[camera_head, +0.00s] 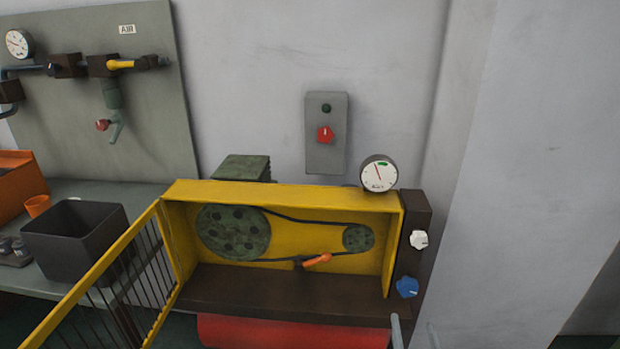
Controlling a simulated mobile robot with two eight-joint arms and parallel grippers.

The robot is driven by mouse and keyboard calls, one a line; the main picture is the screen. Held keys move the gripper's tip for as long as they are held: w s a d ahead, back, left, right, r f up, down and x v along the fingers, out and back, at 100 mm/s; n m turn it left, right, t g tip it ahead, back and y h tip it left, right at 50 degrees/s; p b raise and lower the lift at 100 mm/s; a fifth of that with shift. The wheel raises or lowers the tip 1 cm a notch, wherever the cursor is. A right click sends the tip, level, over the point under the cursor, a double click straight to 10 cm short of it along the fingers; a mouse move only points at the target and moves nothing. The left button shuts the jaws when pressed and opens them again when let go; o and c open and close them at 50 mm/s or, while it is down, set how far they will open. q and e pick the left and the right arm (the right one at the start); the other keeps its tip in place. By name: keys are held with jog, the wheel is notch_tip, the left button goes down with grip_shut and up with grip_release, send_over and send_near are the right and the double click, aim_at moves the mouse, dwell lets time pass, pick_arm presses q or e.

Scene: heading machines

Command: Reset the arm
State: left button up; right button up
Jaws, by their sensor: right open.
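My right gripper (414,331) shows only as two thin grey fingertips at the bottom edge, right of centre. The fingertips stand apart with nothing visible between them, so it is open. They are below the blue knob (407,287) and to the right of the red cylinder (290,334). The rest of my right arm is out of frame. My left gripper and left arm are not in view.
A yellow belt housing (280,190) stands ahead, its barred door (90,283) swung open to the left. Inside are two green pulleys, a belt and an orange-handled lever (317,260). A gauge (379,173) sits on top. A dark bin (75,238) stands left.

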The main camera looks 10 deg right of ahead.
jog(key=s+a+f+n+g+y, duration=0.2)
jog(key=s+a+f+n+g, duration=0.15)
jog(key=s+a+g, duration=0.4)
jog(key=s+a+f+n+g+y, duration=0.2)
jog(key=s+a+f+g, duration=0.25)
jog(key=s, duration=0.65)
pick_arm(q)
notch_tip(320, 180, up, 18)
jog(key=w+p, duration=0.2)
jog(key=p, duration=1.3)
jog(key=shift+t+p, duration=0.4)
pick_arm(e)
notch_tip(320, 180, up, 19)
jog(key=shift+w+f, duration=0.15)
jog(key=shift+w, duration=0.15)
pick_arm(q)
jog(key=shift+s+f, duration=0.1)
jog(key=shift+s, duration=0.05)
pick_arm(e)
jog(key=shift+s+n, duration=0.1)
jog(key=shift+n, duration=0.15)
jog(key=shift+c, duration=0.3)
